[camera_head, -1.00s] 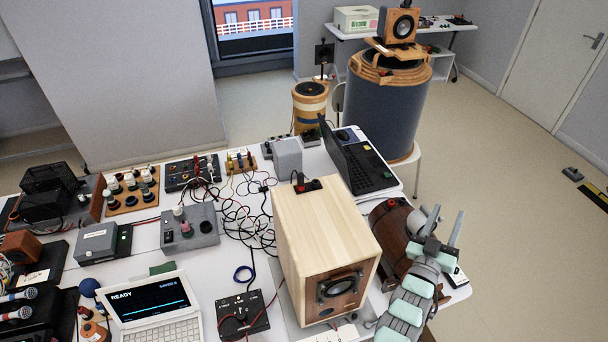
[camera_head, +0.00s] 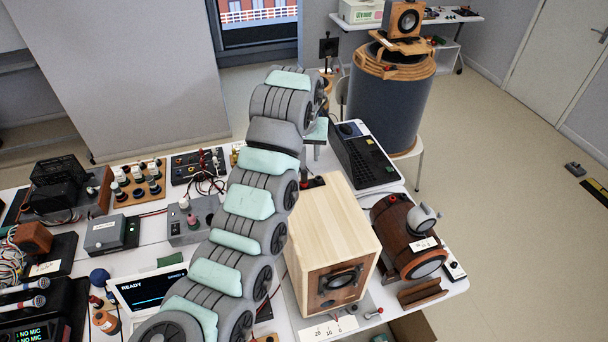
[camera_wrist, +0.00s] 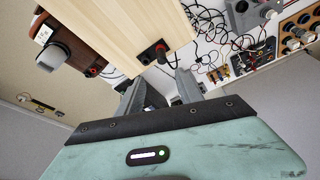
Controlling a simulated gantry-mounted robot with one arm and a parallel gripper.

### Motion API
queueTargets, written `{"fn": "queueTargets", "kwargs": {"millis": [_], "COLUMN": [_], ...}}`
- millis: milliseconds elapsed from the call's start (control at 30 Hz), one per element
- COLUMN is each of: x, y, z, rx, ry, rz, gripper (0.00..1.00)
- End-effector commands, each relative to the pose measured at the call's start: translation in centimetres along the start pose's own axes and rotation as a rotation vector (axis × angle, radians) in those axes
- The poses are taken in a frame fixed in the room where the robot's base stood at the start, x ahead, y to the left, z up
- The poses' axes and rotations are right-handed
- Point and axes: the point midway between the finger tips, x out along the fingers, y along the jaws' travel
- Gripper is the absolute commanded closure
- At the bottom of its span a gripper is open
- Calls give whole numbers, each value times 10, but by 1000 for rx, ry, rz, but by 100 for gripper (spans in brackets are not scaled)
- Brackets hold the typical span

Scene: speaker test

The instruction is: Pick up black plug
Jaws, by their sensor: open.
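A small black piece with a red part (camera_head: 312,183) sits at the rear edge of the pale wooden speaker box (camera_head: 325,225). It also shows in the wrist view (camera_wrist: 153,53), on the wooden box near its lower edge. I cannot tell for certain whether this is the black plug; thin black cables lie on the table nearby. My gripper (camera_wrist: 160,78) is open and empty, its two fingers pointing toward the box edge and cables. In the head view, my arm hides much of the gripper and the table centre.
A dark laptop-like device (camera_head: 365,155) stands behind the box. A brown barrel-shaped device (camera_head: 395,230) lies to its right. Tangled cables (camera_wrist: 225,45) and small terminal boards (camera_head: 137,180) crowd the table.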

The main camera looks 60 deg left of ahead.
Motion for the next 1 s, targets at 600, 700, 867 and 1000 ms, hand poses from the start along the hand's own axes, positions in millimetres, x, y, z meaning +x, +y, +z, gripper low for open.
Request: {"fn": "queueTargets", "kwargs": {"millis": [600, 700, 867, 1000], "x": [54, 59, 75, 91], "y": [-7, -7, -6, -5], "z": [6, 5, 5, 6], "rx": [-4, -4, -2, -1], "ry": [-24, -23, -25, -25], "rz": [-12, -13, -13, -13], "gripper": [57, 57, 57, 57]}}
